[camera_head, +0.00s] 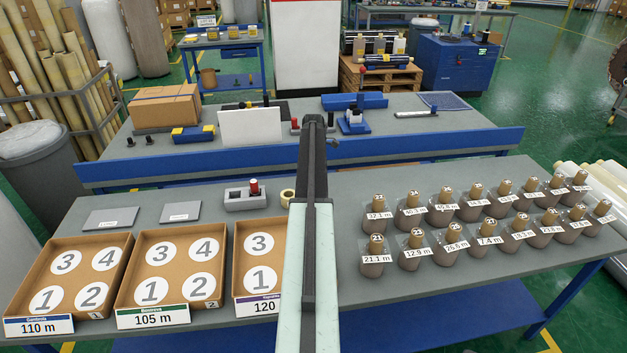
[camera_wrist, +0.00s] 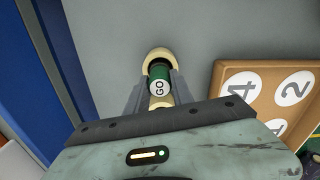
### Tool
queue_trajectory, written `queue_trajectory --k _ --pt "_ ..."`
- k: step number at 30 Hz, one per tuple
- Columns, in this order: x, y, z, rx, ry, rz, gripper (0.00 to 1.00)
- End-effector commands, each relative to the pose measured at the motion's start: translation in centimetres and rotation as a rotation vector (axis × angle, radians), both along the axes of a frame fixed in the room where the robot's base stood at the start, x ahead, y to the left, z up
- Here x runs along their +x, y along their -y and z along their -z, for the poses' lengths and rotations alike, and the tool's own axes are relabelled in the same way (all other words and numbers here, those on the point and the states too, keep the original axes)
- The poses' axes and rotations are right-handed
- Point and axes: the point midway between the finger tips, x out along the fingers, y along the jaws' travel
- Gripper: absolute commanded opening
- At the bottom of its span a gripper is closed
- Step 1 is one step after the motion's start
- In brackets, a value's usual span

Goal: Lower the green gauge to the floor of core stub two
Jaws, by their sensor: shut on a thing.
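In the wrist view, the green gauge (camera_wrist: 159,72), its pale end marked GO, sits between the fingers of my gripper (camera_wrist: 158,88), which is shut on it. A cream core stub (camera_wrist: 159,52) curves around the gauge's upper edge, with a dark opening showing. I cannot tell how far the gauge is inside or above it. A second cream piece (camera_wrist: 160,102) shows just below the gauge, partly covered. In the head view, a cream core stub (camera_head: 287,197) shows left of my arm, which hides the gauge, the gripper tips and the space behind. No stub number is readable.
A grey holder (camera_head: 240,200) with a red-topped gauge (camera_head: 254,187) stands left of the stub. Numbered cardboard trays (camera_head: 174,232) line the front left. Several wrapped rolls (camera_head: 441,207) stand on the right. A blue rail (camera_head: 420,147) edges the table behind.

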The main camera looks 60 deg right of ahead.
Motion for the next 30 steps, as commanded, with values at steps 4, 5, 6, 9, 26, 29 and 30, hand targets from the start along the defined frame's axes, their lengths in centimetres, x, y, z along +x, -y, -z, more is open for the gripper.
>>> queue_trajectory --k 4,5,6,9,26,29,30 --pt "0.0 0.0 0.3 0.000 0.000 0.000 0.00" --pt "0.0 0.0 0.3 0.000 0.000 0.000 0.00" --pt "0.0 0.0 0.4 0.000 0.000 0.000 0.00" --pt "0.0 0.0 0.6 0.000 0.000 0.000 0.00" --pt "0.0 0.0 1.1 0.000 0.000 0.000 0.54" --pt "0.0 0.0 1.1 0.000 0.000 0.000 0.54" --pt "0.0 0.0 1.1 0.000 0.000 0.000 0.54"
